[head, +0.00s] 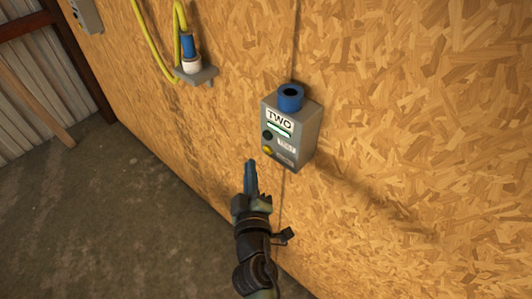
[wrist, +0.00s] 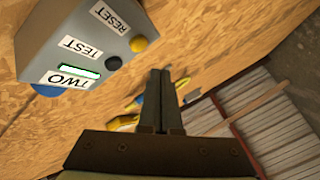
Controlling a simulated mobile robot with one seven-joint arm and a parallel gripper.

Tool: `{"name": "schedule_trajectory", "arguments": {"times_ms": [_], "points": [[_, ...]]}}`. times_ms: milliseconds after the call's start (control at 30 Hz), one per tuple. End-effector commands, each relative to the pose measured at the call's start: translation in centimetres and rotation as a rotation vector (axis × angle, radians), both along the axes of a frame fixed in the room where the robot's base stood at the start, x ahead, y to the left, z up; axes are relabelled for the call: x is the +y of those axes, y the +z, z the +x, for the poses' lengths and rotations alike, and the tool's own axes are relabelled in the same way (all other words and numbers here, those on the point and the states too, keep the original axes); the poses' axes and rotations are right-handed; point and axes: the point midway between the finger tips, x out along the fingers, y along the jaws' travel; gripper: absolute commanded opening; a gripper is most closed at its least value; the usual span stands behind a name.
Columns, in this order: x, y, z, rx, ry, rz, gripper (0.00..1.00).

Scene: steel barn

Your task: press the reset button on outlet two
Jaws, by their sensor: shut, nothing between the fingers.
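Outlet two is a grey box (head: 303,135) on the wood-chip wall, labelled TWO, with a blue socket (head: 291,98) on top and a lit green strip (head: 279,129). The yellow button (head: 267,150) is its lower button; in the wrist view the yellow button (wrist: 138,44) sits beside the RESET label (wrist: 109,15). The black button (wrist: 114,63) is beside the TEST label (wrist: 80,46). My gripper (head: 250,163) is shut and empty, just left of and below the box in the head view. In the wrist view its fingertips (wrist: 160,72) appear apart from the yellow button.
A blue and white plug (head: 190,52) on a yellow cable (head: 146,50) sits on a grey bracket (head: 197,76) to the left. Another grey box (head: 86,15) is at the far upper left. Concrete floor (head: 110,210) is clear below.

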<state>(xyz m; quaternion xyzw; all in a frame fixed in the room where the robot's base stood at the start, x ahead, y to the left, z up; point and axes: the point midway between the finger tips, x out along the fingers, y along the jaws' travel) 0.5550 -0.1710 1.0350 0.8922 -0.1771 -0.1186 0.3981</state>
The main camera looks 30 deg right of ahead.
Motion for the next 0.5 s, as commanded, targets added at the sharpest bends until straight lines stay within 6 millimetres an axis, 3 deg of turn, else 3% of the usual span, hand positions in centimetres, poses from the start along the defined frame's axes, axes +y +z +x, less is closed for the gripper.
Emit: {"name": "schedule_trajectory", "arguments": {"times_ms": [200, 500], "points": [[1.9, -0.3, -0.7, 0.0, 0.0, -0.001, 0.0], [2.4, 0.0, -0.9, 0.001, -0.001, 0.0, 0.0]]}}
